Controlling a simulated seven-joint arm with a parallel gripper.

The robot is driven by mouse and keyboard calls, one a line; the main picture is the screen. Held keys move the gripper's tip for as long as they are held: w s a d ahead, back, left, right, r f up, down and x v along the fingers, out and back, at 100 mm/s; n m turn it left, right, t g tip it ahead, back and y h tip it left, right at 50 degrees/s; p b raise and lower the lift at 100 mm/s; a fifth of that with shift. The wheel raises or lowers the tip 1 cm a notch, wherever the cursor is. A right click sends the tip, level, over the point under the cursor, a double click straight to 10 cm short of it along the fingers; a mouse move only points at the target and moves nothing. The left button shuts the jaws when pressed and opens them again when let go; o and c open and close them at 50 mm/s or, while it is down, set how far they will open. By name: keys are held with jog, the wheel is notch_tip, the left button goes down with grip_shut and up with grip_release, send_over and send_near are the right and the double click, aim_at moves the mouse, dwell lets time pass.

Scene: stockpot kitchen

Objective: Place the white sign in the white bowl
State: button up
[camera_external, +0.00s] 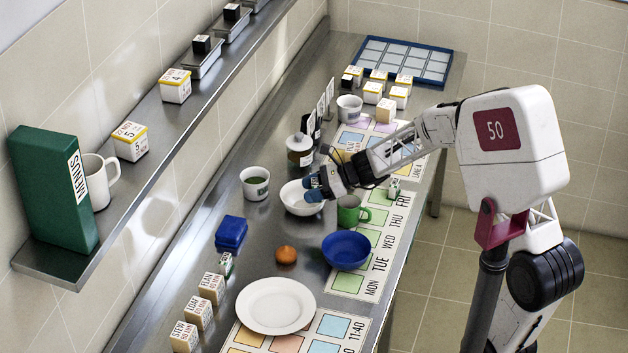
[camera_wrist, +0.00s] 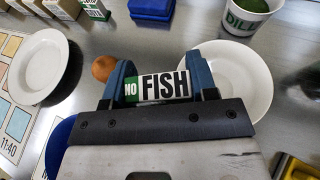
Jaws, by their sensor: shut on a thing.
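The white sign (camera_wrist: 168,86), with a green end reading NO and black letters FISH, is between the two blue fingers of my gripper (camera_wrist: 160,80) in the wrist view. My gripper is shut on it. In the external view my gripper (camera_external: 317,187) is over the right side of the white bowl (camera_external: 297,204), and I cannot make out the sign there. The white bowl (camera_wrist: 240,72) is right of the sign in the wrist view, partly hidden behind the right finger. I cannot tell the height of the sign above the bowl.
A green mug (camera_external: 350,211) and a blue bowl (camera_external: 346,252) stand close on the right. A DILL cup (camera_external: 255,184) stands left of the white bowl. An orange fruit (camera_external: 286,255), a blue box (camera_external: 231,233) and a white plate (camera_external: 276,306) are nearer the camera.

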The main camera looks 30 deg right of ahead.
jog(key=w+a, duration=0.1)
jog(key=w, duration=0.5)
jog(key=shift+w+a+f, duration=0.15)
jog(key=shift+a+f, duration=0.1)
jog(key=shift+f, duration=0.05)
jog(key=shift+f, duration=1.75)
jog(key=shift+f, duration=0.65)
jog(key=o, duration=0.9)
jog(key=shift+r, duration=0.2)
jog(key=shift+r, duration=0.55)
jog(key=v, duration=1.2)
